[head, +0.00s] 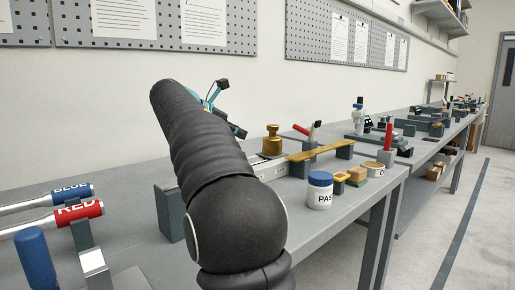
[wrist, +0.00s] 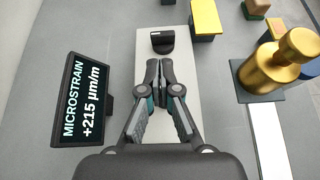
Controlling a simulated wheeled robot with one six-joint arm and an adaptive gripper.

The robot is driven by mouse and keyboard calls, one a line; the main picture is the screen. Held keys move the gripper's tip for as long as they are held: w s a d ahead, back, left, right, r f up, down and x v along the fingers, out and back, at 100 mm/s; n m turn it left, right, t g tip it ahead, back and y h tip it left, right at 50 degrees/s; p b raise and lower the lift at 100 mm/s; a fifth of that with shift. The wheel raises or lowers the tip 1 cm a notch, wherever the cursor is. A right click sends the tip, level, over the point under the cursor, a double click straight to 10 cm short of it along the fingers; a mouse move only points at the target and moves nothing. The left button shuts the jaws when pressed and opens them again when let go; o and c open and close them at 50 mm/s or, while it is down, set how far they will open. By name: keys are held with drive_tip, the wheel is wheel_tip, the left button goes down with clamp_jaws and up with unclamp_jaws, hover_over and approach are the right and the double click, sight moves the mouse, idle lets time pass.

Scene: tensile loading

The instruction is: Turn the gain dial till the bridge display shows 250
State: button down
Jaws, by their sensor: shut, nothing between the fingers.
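The bridge display (wrist: 82,100) stands at the left in the wrist view and reads MICROSTRAIN +215 µm/m. A black knob (wrist: 162,42) with a pale mark, which looks like the gain dial, is at the far end of a light-coloured panel (wrist: 186,62). My gripper (wrist: 158,66) is shut and empty over this panel, its fingertips just short of the knob in the picture. I cannot tell its height above the panel or whether it touches the knob. In the head view my arm hides the display, the dial and most of my gripper.
A brass weight (wrist: 283,65) stands close to the right of my gripper; it also shows in the head view (head: 272,141).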

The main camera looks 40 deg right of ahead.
drive_tip(key=shift+w+a+f, duration=0.25)
drive_tip(key=shift+a+f, duration=0.15)
drive_tip(key=shift+f, duration=0.15)
drive_tip(key=shift+d+f, duration=0.15)
drive_tip(key=shift+f, duration=0.05)
drive_tip(key=x, duration=0.9)
drive_tip(key=shift+d+f, duration=0.15)
drive_tip(key=shift+d, duration=0.05)
